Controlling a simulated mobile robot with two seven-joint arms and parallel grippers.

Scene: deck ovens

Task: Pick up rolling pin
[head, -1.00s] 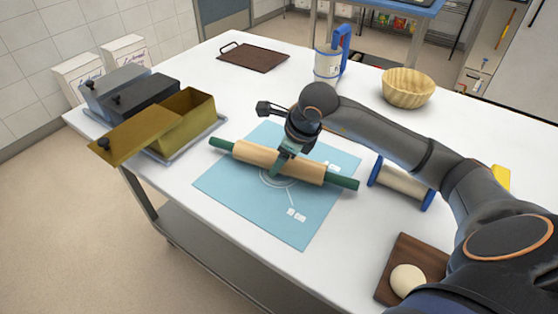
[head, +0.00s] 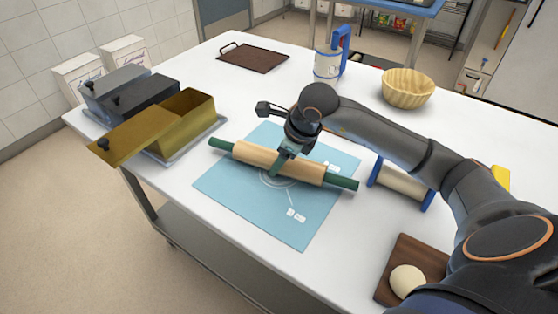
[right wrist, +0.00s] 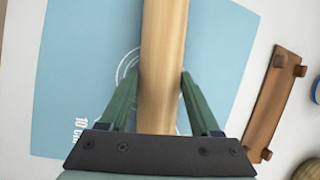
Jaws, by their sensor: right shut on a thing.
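The rolling pin (head: 254,157) has a pale wooden barrel and green handles. It lies across the blue mat (head: 304,222) on the white table. My right gripper (head: 283,164) reaches down onto the middle of the barrel. In the right wrist view, the green fingers of my right gripper (right wrist: 160,88) are shut on the rolling pin (right wrist: 162,60), one finger on each side of the barrel. The mat (right wrist: 85,60) shows under it. I cannot tell whether the pin touches the mat. My left gripper is not in view.
Loaf tins with lids (head: 188,122) stand at the left. A brown tray (head: 253,57), a blue-handled jug (head: 327,64) and a wooden bowl (head: 408,87) are at the back. A blue-ended roller (head: 401,183) and a board (head: 408,252) with dough (head: 408,280) are at the right.

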